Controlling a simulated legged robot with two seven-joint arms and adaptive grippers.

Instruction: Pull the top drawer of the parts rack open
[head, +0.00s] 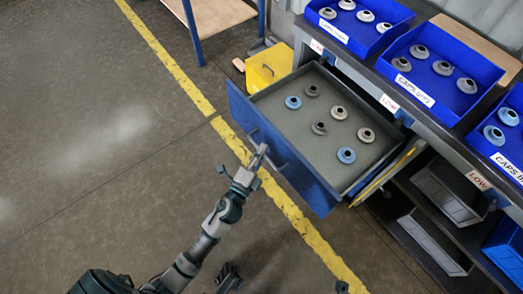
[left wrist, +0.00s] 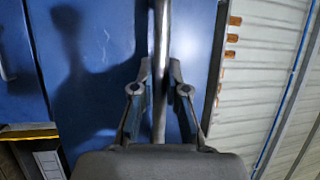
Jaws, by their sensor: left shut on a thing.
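The top drawer (head: 321,190) of the parts rack stands well out from the rack, with a blue front and a grey tray inside. Several ring-shaped caps, some grey and some light blue, lie spread in it. My left gripper (head: 261,157) is at the handle (head: 282,168) on the drawer's front. In the left wrist view, the fingers of my left gripper (left wrist: 160,92) are shut on the upright-looking metal bar of the handle (left wrist: 158,40), one on each side. The blue drawer front (left wrist: 100,75) is behind them.
Blue bins (head: 438,66) with caps stand on the rack top (head: 378,78). Grey bins (head: 450,190) sit on the lower shelves at right. A yellow box (head: 268,66) is beside the drawer. The floor (head: 100,140), with a yellow line, is clear at left.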

